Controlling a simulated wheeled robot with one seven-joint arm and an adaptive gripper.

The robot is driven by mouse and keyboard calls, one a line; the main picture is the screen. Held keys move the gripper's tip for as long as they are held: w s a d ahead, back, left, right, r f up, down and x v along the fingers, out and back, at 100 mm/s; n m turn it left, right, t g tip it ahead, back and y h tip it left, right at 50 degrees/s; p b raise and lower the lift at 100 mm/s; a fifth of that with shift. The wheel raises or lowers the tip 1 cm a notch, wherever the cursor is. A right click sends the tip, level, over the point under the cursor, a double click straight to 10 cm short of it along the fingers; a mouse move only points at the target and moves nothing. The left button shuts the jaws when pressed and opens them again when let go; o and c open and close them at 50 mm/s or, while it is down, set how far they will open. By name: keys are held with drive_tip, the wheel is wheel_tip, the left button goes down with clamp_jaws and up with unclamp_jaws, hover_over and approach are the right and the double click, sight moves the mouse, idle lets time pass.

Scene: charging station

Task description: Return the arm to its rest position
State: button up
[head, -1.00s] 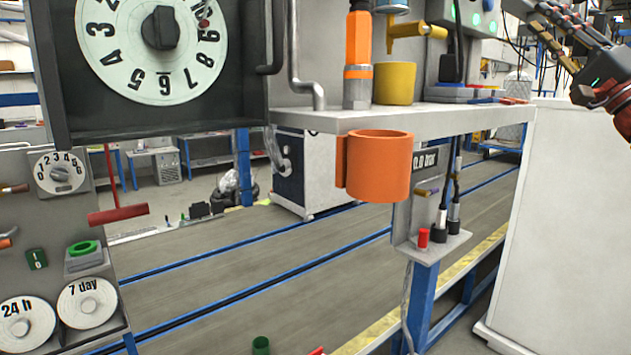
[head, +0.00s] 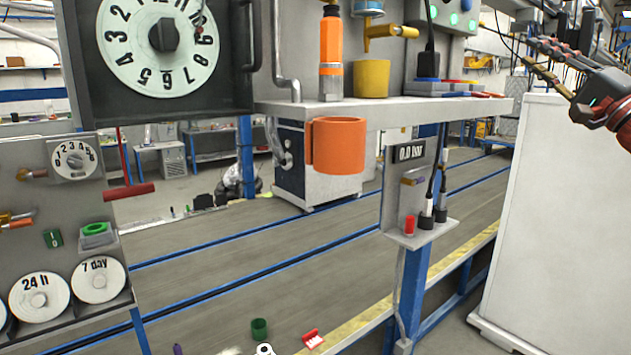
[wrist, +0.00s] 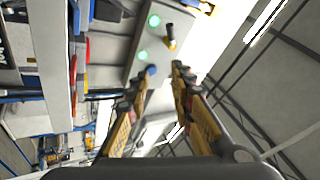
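My arm shows at the right edge of the head view, with its red and black part beside the tall white cabinet (head: 545,210). My gripper (head: 525,45) points up and left there, near the top right, clear of the shelf. In the wrist view my gripper (wrist: 159,68) has its two yellow-and-black fingers apart, with a gap between the tips. I see nothing held between them. A grey panel with green lights (wrist: 150,38) lies beyond the fingertips in that view.
A shelf (head: 390,110) carries an orange bottle (head: 331,50) and a yellow cup (head: 371,78). An orange holder (head: 338,146) hangs at its front. A large dial (head: 160,45) and a control panel (head: 60,200) stand left. A green cup (head: 259,329) is low down.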

drive_tip(key=w+a+f+m+g+h, duration=0.1)
drive_tip(key=w+f+g+h, duration=0.1)
drive_tip(key=f, duration=0.8)
drive_tip(key=w+a+f+m+g+h, duration=0.1)
drive_tip(key=w+f+g+h, duration=0.15)
drive_tip(key=f, duration=0.65)
drive_tip(key=s+a+f+n+g, duration=0.1)
drive_tip(key=s+a+f+g, duration=0.2)
drive_tip(key=f, duration=0.5)
drive_tip(key=s+a+f+g, duration=0.2)
drive_tip(key=s+a+f, duration=0.15)
drive_tip(key=f, duration=0.45)
drive_tip(key=s+a+f+n+g+h, duration=0.2)
drive_tip(key=s+a+f+g, duration=0.15)
drive_tip(key=s+f, duration=0.5)
drive_tip(key=s+a+f+n+g+h, duration=0.2)
drive_tip(key=s+a+f+n, duration=0.15)
drive_tip(key=s+f, duration=0.5)
drive_tip(key=s+a+f+n+g+h, duration=0.2)
drive_tip(key=s+a+f, duration=0.3)
drive_tip(key=s, duration=0.5)
drive_tip(key=s+a+f+n, duration=0.1)
drive_tip(key=s+a+n, duration=0.2)
drive_tip(key=s, duration=0.3)
drive_tip(key=shift+a+f+t, duration=0.2)
drive_tip(key=shift+a+t, duration=0.1)
drive_tip(key=shift+a, duration=0.6)
